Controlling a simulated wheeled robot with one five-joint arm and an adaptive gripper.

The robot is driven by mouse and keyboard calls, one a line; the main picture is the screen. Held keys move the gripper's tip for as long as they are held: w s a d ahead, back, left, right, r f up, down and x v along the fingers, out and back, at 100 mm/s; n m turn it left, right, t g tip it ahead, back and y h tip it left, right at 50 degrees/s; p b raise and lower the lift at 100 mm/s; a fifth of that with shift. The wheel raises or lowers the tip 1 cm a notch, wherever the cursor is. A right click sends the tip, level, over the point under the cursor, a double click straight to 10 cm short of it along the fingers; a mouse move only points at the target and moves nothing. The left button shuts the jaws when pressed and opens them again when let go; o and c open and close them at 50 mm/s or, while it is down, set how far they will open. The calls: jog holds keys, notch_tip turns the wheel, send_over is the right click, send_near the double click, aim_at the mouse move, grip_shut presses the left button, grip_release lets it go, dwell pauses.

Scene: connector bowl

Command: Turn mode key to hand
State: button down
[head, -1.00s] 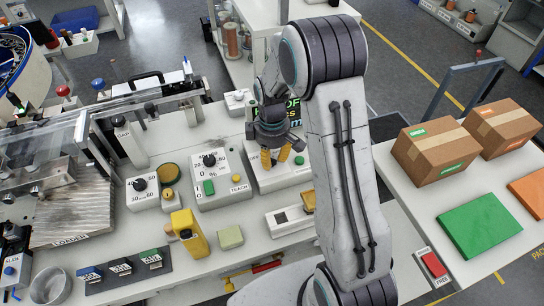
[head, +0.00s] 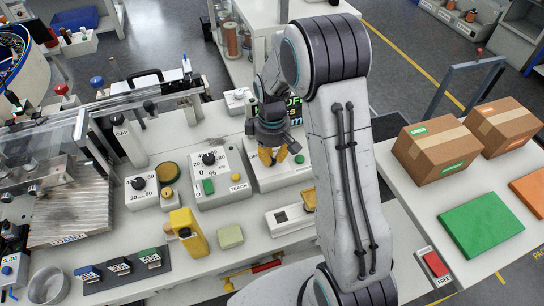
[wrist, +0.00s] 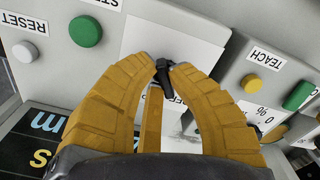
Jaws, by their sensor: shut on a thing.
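The mode key (wrist: 163,73) is a small black key on a white plate of the grey control box, seen upside down in the wrist view. My gripper (wrist: 165,66) has its yellow ribbed fingers closed around the key, one tip on each side. In the head view my gripper (head: 272,160) points down over the control box (head: 262,183) behind the bench's middle. The key is hidden there by the fingers. The mode labels around the key cannot be read.
A green button (wrist: 85,31) and a white reset button (wrist: 25,52) sit beside the key plate. The teach box (head: 212,174) with dial stands close at left. A yellow device (head: 187,232) is in front. My arm covers the right side of the bench.

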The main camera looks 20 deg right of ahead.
aim_at(272, 158)
jog(key=m+b, duration=0.1)
jog(key=m, duration=0.5)
jog(key=shift+s+b, duration=0.15)
jog(key=shift+b, duration=0.2)
jog(key=shift+m, duration=0.4)
jog(key=c, duration=1.2)
grip_release()
notch_tip(272, 158, up, 12)
jog(key=shift+a, duration=0.1)
